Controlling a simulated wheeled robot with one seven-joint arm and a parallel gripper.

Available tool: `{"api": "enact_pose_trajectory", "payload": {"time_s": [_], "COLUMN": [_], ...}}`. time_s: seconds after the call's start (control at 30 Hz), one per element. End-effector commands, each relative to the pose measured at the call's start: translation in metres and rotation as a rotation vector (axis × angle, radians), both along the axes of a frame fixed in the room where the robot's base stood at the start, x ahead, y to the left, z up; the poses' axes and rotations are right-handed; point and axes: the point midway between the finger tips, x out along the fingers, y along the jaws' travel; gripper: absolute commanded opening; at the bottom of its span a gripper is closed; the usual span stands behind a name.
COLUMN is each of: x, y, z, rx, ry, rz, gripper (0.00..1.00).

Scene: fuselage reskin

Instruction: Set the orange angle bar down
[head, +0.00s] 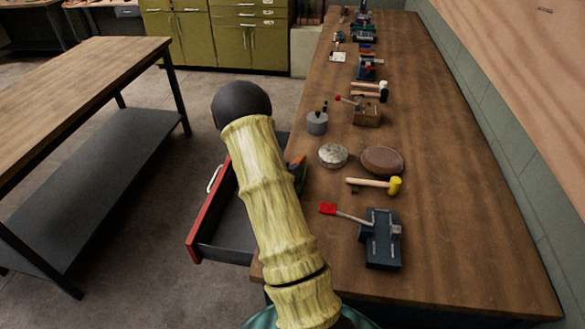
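A small orange piece (297,162), perhaps the orange angle bar, shows at the left edge of the workbench just right of my arm. A dark green part is right beside it. My arm covers most of this spot, so its full shape and what bears it are hidden. My pale yellow arm rises from the bottom middle to a black ball joint at the upper left. My gripper does not show. I cannot tell whether it holds anything.
The wooden workbench (455,220) holds a blue-grey tool with a red-handled lever (380,240), a yellow mallet (375,185), a brown disc (382,160) and a pale round tin (333,155). A red-fronted drawer (210,212) stands open at left. The bench's right side is clear.

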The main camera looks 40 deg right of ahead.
Motion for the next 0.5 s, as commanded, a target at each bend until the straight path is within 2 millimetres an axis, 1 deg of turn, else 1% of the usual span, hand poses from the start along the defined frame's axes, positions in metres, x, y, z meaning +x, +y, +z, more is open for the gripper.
{"api": "enact_pose_trajectory", "payload": {"time_s": [0.5], "x": [0.0], "y": [0.0], "z": [-0.012], "rx": [-0.001], "ry": [0.002], "rz": [0.001], "gripper": [0.0]}}
